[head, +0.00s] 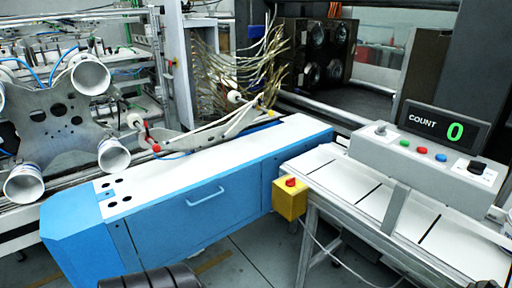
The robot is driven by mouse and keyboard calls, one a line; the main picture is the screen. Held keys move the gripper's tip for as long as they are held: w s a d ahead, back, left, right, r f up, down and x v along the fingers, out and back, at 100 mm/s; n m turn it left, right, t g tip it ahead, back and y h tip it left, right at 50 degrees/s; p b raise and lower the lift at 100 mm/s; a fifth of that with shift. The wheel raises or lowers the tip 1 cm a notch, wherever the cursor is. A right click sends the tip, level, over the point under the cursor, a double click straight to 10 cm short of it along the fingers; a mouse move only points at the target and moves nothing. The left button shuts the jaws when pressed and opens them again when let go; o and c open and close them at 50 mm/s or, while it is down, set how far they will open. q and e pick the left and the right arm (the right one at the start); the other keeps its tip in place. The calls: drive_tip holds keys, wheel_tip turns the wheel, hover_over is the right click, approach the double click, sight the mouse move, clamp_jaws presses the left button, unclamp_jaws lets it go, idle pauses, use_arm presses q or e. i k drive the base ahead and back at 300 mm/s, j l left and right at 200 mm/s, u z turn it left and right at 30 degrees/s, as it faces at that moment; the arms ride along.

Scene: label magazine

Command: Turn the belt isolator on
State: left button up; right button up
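A black rotary knob (478,168) sits on a pale plate at the right end of the grey control box (365,150). It looks like the isolator switch, but its markings are too small to read, so I cannot tell its position. Green, red and blue buttons are in a row to its left, and a small metallic switch (380,129) is at the box's left end. The display (440,128) above reads COUNT and a green 0. Neither of my grippers shows in the head view.
A white-topped conveyor (325,168) with dark cross lines runs below the control box, with a grey upright bracket (395,208) in front. A yellow box (290,200) with a red button hangs at its left end. A blue cabinet (190,210) stands further left.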

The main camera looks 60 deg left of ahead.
sight(290, 181)
drive_tip(key=u, duration=1.6)
drive_tip(key=i+l, duration=0.1)
drive_tip(key=i, duration=0.25)
